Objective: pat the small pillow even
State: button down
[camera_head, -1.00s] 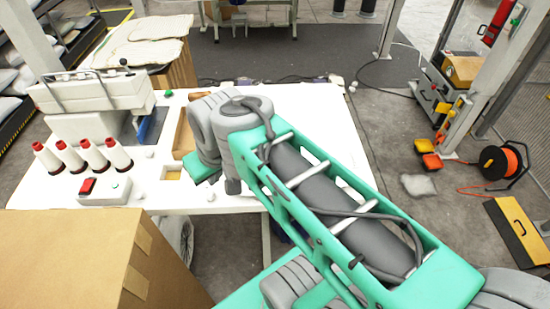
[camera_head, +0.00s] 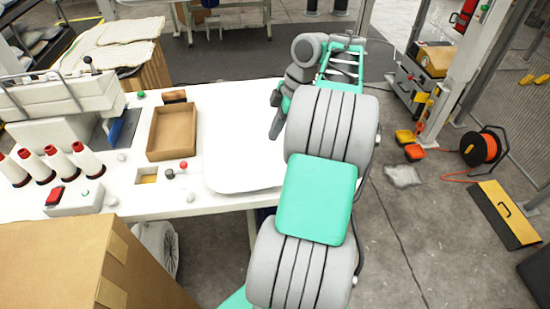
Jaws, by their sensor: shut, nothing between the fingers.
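A flat white shape with rounded corners and a grey lower edge (camera_head: 236,181) lies at the front right of the white table. It may be the small pillow or a tray under it; white on white, I cannot tell. My arm hides its right part.
An empty brown box (camera_head: 172,133) stands left of the white shape on the table (camera_head: 225,105). Thread spools (camera_head: 88,160) and a red button box (camera_head: 72,198) are further left. A large carton (camera_head: 70,260) fills the front left. The table behind the shape is clear.

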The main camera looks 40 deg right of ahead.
aim_at(271, 148)
jog(key=shift+f+b, duration=1.25)
jog(key=shift+f, duration=0.75)
jog(key=shift+r, duration=0.25)
notch_tip(271, 148, up, 4)
jog(key=p, duration=0.4)
jog(key=shift+r, duration=0.25)
jog(key=shift+p, duration=0.3)
notch_tip(271, 148, up, 5)
jog(key=p, duration=0.4)
jog(key=shift+p, duration=0.3)
